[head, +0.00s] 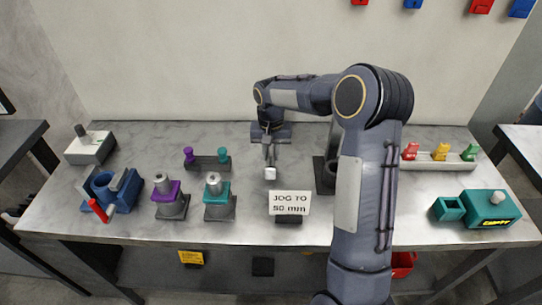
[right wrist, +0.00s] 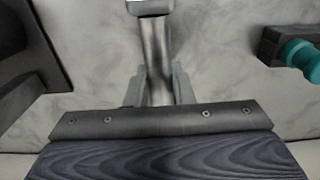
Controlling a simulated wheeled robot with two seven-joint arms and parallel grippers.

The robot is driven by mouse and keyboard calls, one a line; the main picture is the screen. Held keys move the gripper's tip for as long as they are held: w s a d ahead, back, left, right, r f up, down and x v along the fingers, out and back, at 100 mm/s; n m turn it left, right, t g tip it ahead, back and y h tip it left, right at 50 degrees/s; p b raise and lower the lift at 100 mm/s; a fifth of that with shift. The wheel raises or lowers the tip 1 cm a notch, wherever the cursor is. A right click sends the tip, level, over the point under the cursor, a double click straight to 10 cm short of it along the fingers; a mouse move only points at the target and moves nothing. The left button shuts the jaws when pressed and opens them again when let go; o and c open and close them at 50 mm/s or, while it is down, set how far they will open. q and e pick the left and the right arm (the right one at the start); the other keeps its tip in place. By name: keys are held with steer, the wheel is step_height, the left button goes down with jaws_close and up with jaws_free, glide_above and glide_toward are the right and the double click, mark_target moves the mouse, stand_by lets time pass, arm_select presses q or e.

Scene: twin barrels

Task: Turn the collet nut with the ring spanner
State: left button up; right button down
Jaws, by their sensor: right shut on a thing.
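My right gripper (head: 269,138) reaches down over the back middle of the table. It is shut on a grey metal bar (right wrist: 155,55) with a pale, blocky end, which also shows in the head view (head: 270,172). I cannot tell if this is the ring spanner, as no ring shows. Two stands with silver tops, one with a purple collar (head: 166,192) and one with a teal collar (head: 216,192), stand to the front left, apart from the gripper. I cannot tell which part is the collet nut. My left gripper is not in view.
A rack (head: 208,163) with purple and teal knobs stands left of the gripper. A sign (head: 289,203) stands in front. A dark stand (head: 322,176) is partly hidden by my right arm. A blue vise (head: 118,190) is at left, a teal box (head: 489,209) at right.

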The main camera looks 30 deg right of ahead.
steer(key=s+a+r, duration=0.1)
steer(key=r, duration=0.1)
steer(key=s+a+r, duration=0.1)
steer(key=r, duration=0.1)
steer(key=s+a+r, duration=0.1)
steer(key=r, duration=0.2)
steer(key=shift+s+a+r+b, duration=0.1)
steer(key=shift+s+a+b, duration=0.1)
steer(key=shift+b, duration=0.2)
steer(key=s+a+r+b, duration=0.1)
steer(key=s+a+r, duration=0.3)
steer(key=s+a, duration=0.2)
steer(key=shift+s+r, duration=0.15)
steer(key=shift+s, duration=0.3)
steer(key=shift+a, duration=0.1)
steer(key=c, duration=1.8)
jaws_free()
steer(key=shift+c, duration=0.2)
jaws_close()
